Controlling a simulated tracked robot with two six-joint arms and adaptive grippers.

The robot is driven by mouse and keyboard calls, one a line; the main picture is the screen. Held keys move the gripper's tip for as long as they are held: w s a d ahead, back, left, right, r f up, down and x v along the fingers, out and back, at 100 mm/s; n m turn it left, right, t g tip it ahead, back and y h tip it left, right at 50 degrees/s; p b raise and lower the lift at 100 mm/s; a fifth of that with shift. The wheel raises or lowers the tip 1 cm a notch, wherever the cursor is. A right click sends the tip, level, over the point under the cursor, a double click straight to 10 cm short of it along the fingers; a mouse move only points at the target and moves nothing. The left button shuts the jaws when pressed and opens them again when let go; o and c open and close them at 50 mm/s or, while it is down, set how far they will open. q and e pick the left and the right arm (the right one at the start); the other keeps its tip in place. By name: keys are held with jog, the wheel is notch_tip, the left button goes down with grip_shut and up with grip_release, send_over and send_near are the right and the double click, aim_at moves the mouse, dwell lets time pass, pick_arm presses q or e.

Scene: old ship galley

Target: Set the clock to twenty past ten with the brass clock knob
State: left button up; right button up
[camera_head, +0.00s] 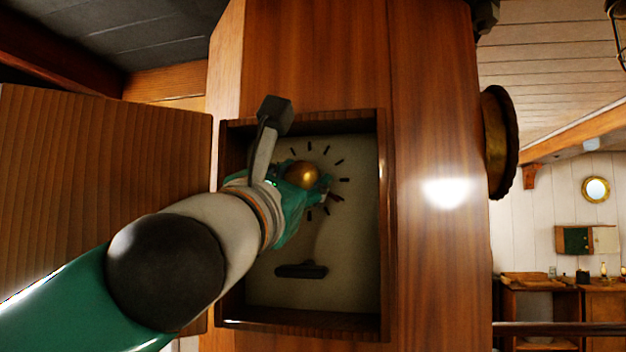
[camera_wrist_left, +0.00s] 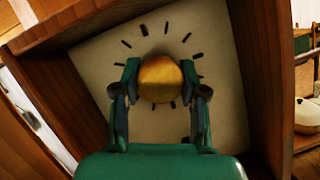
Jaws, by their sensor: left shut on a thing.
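The brass clock knob (camera_head: 302,174) is a round golden ball in front of a pale clock face (camera_head: 350,240) with dark hour marks, set in an open wooden case (camera_head: 385,300). In the left wrist view the knob (camera_wrist_left: 160,80) sits between the two fingers of my left gripper (camera_wrist_left: 160,88), which is shut on it. The green left gripper (camera_head: 308,186) also shows in the head view, reaching into the case from the left. The clock hands cannot be made out; the gripper and knob cover much of the dial. My right gripper is not in view.
The case's wooden side walls close in around my left gripper. A dark bar (camera_head: 301,270) is on the panel below the dial. An open wooden door (camera_head: 110,180) stands at the left. A brass round fitting (camera_head: 497,142) projects at the right.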

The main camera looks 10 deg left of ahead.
pick_arm(q)
jog(key=shift+d+n+y+b, duration=0.1)
jog(key=shift+n+y+b, duration=0.25)
jog(key=shift+n, duration=0.45)
jog(key=o, duration=1.1)
jog(key=shift+o, duration=0.2)
jog(key=v, duration=1.2)
jog(key=shift+f, duration=0.15)
